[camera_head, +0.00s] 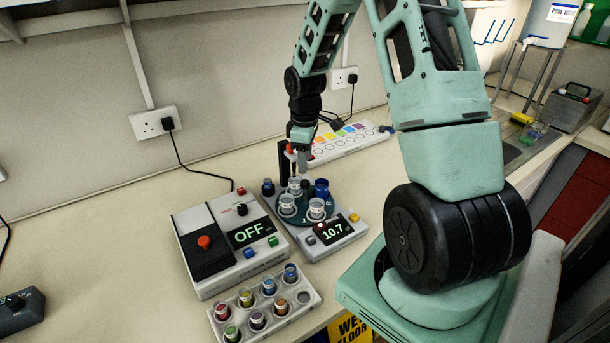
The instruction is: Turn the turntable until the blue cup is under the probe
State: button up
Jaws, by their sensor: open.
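The turntable (303,218) is a dark teal disc on a grey instrument with a display reading 10.7. The blue cup (321,188) stands at its right back side. Several clear cups, such as the front one (317,209), stand on the disc too. A black upright post (284,160) rises behind the disc; the probe itself is mostly hidden by my gripper, so I cannot tell which cup is under it. My gripper (303,172) points down above the back of the disc, left of the blue cup. It is open; its fingertips are small, and contact cannot be told.
A grey box reading OFF (215,265) stands left of the turntable. A white rack of several coloured vials (285,323) is in front. A white strip with coloured squares (345,142) lies behind. A dark vial (268,188) stands near the disc's left edge.

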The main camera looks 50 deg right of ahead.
aim_at(305, 182)
notch_tip(305, 182, down, 7)
jog(key=shift+f+p, duration=0.1)
jog(key=shift+p, duration=0.6)
grip_shut()
